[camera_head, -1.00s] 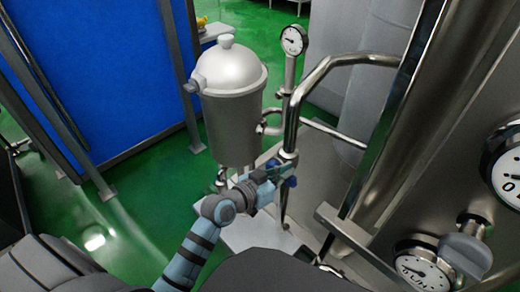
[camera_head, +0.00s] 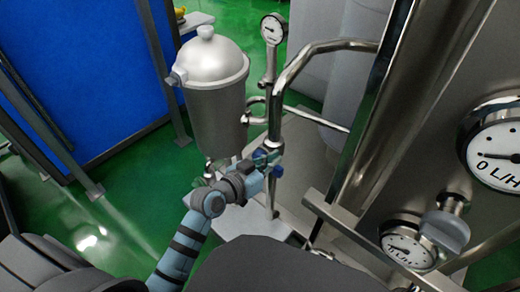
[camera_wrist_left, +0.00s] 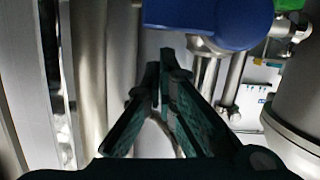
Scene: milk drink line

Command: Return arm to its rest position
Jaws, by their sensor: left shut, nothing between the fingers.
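My left arm comes in from the lower left in the head view. My left gripper (camera_head: 268,160) is in front of the vertical steel pipe, close to a blue valve handle (camera_head: 278,171). In the left wrist view the fingers of this gripper (camera_wrist_left: 165,72) are together with nothing between them. A blue part (camera_wrist_left: 225,22) fills the top of that view, just beyond and above the fingertips. Whether the fingers touch the pipe or handle cannot be told. My right gripper does not show.
A domed steel canister (camera_head: 215,95) stands behind the arm. A small gauge (camera_head: 273,29) tops the pipe. Larger flow gauges (camera_head: 497,148) and a steel panel are at right. A blue wall panel (camera_head: 75,70) stands at left. Green floor is open at lower left.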

